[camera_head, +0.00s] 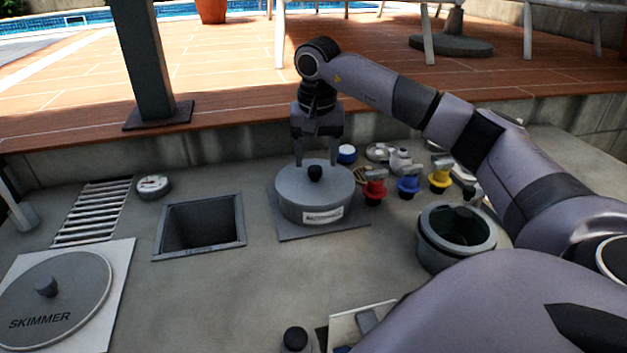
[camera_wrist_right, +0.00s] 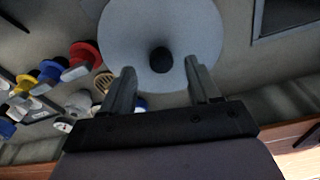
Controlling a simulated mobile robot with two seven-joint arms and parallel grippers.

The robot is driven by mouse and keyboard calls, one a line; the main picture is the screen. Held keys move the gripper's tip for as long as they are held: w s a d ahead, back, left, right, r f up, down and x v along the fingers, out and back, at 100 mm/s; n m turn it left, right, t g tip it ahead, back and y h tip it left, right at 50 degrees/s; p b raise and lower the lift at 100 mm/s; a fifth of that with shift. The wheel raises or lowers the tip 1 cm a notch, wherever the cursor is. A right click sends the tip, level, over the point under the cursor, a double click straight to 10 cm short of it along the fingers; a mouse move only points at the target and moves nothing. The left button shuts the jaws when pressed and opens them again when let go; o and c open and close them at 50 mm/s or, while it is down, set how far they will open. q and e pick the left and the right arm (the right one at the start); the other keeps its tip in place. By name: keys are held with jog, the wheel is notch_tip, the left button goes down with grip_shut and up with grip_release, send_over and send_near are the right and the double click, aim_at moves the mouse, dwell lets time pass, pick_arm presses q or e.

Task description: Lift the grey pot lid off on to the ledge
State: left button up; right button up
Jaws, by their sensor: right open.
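The grey pot lid (camera_head: 296,180) with a black knob (camera_head: 315,173) sits on a round grey pot (camera_head: 318,211) with a white label, on a square dark plate. In the right wrist view the lid (camera_wrist_right: 130,35) and its knob (camera_wrist_right: 161,59) show in front of the fingers. My right gripper (camera_head: 319,162) is open above the lid, pointing down, with its fingers at the far side of the knob. It also shows in the right wrist view (camera_wrist_right: 160,80), with nothing between the fingers. The ledge (camera_head: 230,138) runs behind the pot as a wood-topped step. My left gripper is not in view.
Red (camera_head: 374,188), blue (camera_head: 408,185) and yellow (camera_head: 440,177) valves stand right of the pot. An open grey bucket (camera_head: 456,232) is at the right. A square opening (camera_head: 200,226) and a skimmer lid (camera_head: 58,290) lie left. A dark post (camera_head: 147,60) stands on the ledge.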

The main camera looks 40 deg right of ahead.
jog(key=f, duration=0.3)
jog(key=shift+w+d+f, duration=0.1)
jog(key=shift+w+f, duration=0.1)
jog(key=shift+f, duration=0.1)
jog(key=shift+c, duration=0.2)
grip_shut()
jog(key=shift+r, duration=0.15)
notch_tip(320, 180, up, 15)
notch_tip(320, 180, up, 5)
jog(key=p, duration=0.3)
send_over(315, 168)
